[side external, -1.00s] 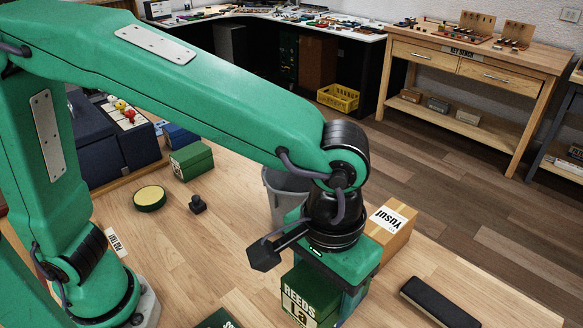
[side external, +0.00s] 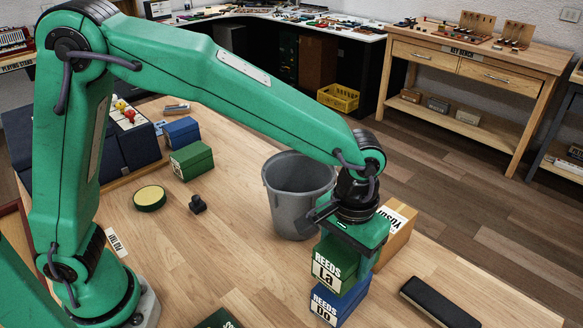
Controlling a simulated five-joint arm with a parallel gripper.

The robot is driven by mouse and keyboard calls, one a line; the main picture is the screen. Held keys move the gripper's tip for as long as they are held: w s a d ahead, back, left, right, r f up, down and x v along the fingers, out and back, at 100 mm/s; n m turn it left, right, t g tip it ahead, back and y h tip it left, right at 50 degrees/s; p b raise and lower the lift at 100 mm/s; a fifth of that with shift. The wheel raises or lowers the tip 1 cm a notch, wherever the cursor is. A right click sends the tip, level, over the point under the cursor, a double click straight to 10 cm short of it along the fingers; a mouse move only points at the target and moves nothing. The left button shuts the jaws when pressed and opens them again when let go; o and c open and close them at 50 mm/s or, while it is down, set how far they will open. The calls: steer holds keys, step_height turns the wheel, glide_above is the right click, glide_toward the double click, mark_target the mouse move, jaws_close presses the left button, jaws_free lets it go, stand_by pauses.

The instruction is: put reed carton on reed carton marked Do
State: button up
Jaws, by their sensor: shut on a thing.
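The green reed carton marked La (side external: 329,272) is held in my gripper (side external: 345,262), which is shut on it from above. The blue reed carton marked Do (side external: 337,301) stands on the table directly below the green one. The green carton overlaps the top of the blue one in this view; I cannot tell whether they touch. The gripper's fingertips are mostly hidden by the gripper body and the carton.
A cardboard box marked Yusui (side external: 397,228) stands close behind my gripper. A grey bin (side external: 288,215) is to the left, and a black bar (side external: 440,302) lies to the right. Another green carton (side external: 191,161) and a blue carton (side external: 181,132) stand at the back left.

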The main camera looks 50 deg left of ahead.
steer(key=shift+w+f, duration=0.1)
steer(key=shift+w, duration=0.05)
steer(key=shift+f, duration=2)
steer(key=shift+f, duration=0.15)
steer(key=o, duration=1.3)
step_height(320, 180, up, 12)
steer(key=shift+r, duration=0.2)
